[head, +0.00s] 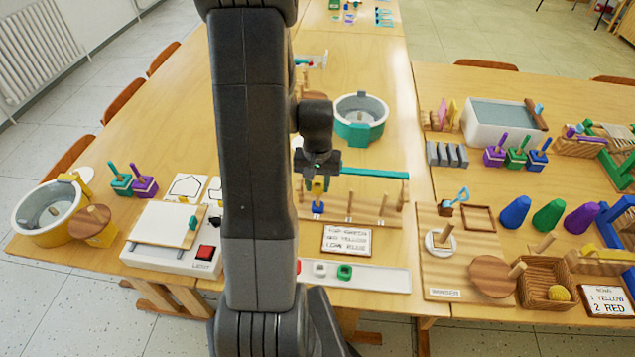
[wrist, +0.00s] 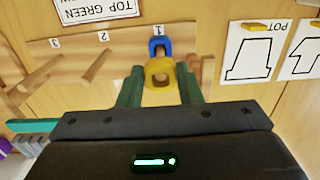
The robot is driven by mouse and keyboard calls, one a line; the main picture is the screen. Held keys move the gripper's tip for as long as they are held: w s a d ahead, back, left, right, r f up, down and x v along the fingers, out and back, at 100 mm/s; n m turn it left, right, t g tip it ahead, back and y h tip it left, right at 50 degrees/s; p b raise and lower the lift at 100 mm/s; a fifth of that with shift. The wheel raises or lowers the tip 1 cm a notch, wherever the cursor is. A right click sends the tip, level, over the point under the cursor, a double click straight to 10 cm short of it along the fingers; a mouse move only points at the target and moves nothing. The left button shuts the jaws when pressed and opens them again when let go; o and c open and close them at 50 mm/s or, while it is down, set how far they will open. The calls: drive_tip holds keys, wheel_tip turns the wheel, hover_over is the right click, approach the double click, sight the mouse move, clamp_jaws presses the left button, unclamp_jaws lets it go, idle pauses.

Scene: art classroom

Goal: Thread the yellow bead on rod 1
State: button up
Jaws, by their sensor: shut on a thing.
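My gripper (head: 320,174) is shut on the yellow bead (wrist: 160,72), which sits between the green fingertips (wrist: 160,92). In the head view the yellow bead (head: 318,188) is just above the blue bead (head: 318,207). The blue bead (wrist: 159,46) is low on rod 1, by the label 1, on the wooden rod board (head: 365,216). The yellow bead's hole faces the wrist camera and lines up closely with rod 1. I cannot tell whether the rod's tip is inside the hole. Rods 2 (wrist: 88,72) and 3 (wrist: 40,74) are bare.
A teal bar (head: 375,172) runs right from beside my gripper. A sign (head: 346,240) reads top green, mid yellow, low blue. A white tray (head: 380,278) in front holds a green bead (head: 344,271). A teal-and-white tub (head: 360,130) stands behind.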

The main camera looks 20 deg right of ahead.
drive_tip(key=o, duration=1)
drive_tip(key=shift+r, duration=0.1)
wheel_tip(320, 180, up, 14)
drive_tip(key=shift+f, duration=0.2)
wheel_tip(320, 180, down, 14)
drive_tip(key=shift+r, duration=0.2)
idle(0.7)
